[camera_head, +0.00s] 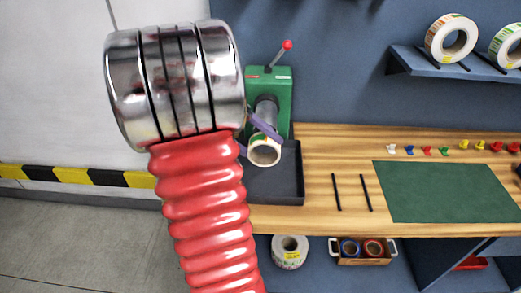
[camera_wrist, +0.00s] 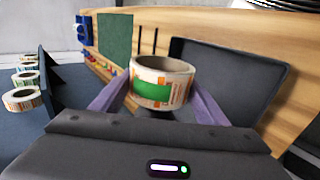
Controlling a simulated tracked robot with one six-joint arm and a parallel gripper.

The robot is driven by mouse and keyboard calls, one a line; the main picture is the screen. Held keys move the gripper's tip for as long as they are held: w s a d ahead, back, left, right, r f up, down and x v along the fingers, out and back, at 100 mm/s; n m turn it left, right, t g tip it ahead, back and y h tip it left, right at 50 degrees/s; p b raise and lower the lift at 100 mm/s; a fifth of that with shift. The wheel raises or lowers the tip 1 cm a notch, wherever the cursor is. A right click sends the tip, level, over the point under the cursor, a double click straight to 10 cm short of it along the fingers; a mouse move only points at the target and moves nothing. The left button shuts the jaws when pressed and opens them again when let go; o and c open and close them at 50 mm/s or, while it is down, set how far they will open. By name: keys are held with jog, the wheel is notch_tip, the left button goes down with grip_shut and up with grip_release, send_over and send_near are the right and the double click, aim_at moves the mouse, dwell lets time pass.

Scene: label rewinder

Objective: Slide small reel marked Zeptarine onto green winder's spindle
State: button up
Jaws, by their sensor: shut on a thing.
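My gripper (camera_head: 256,140) has purple fingers and is shut on a small white reel (camera_head: 265,151). In the wrist view the reel (camera_wrist: 163,82) sits between both fingers (camera_wrist: 155,98), with a green patch and orange print on its side. The name on the label is too small to read. The green winder (camera_head: 282,88) stands at the back left of the bench. Its grey spindle (camera_head: 266,111) points toward the head camera. The reel is in front of and slightly below the spindle in the head view. I cannot tell whether they touch. My red arm hides the area to the left.
A dark tray (camera_head: 285,190) lies below the winder. A red-knobbed lever (camera_head: 287,46) rises above it. Two black rods (camera_head: 337,192) and a green mat (camera_head: 445,190) lie to the right. Other reels stand on a wall shelf (camera_head: 425,63). A white reel (camera_head: 289,252) and a box (camera_head: 362,258) are below the bench.

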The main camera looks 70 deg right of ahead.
aim_at(258, 106)
jog(key=shift+w+d, duration=0.6)
jog(key=shift+d, duration=2.15)
jog(key=shift+w+d, duration=0.65)
jog(key=shift+d, duration=2.05)
jog(key=shift+w+d, duration=0.6)
jog(key=shift+d, duration=2.15)
jog(key=o, duration=1.1)
jog(key=shift+o, duration=0.2)
jog(key=shift+w, duration=0.1)
jog(key=shift+v, duration=3.45)
jog(key=shift+d, duration=0.1)
